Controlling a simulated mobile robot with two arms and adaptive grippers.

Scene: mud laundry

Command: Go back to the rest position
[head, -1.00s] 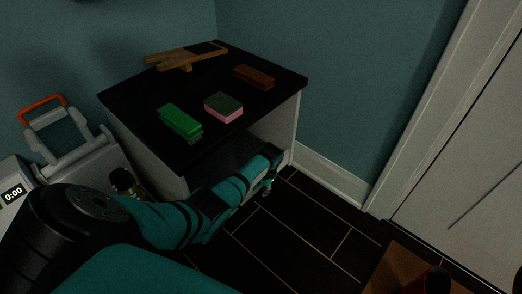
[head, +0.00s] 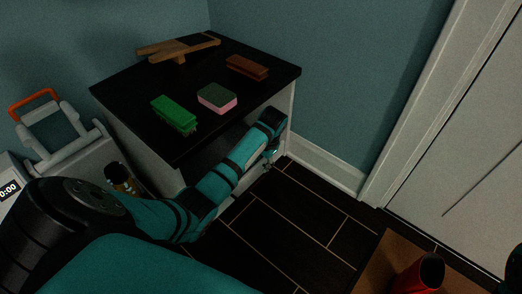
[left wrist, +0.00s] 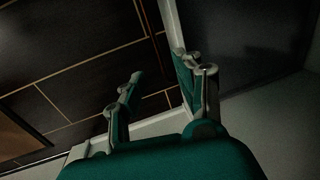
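My left arm reaches in from the left in the head view, and its forearm lies in front of the open side of a dark-topped cabinet (head: 240,100). My left gripper (head: 268,160) is partly hidden behind the forearm there, low beside the cabinet and over the dark floor. In the left wrist view the two fingers of the left gripper (left wrist: 160,75) stand apart, with nothing between them but floor and the white edge behind. My right gripper is not identifiable in either view.
On the cabinet top are a green brush (head: 174,114), a pink and green sponge (head: 217,98), a brown brush (head: 247,67) and a wooden tool (head: 178,48). A small bottle (head: 121,178) stands left. A red item (head: 418,275) is on a brown mat (head: 378,262). A white door (head: 470,160) is right.

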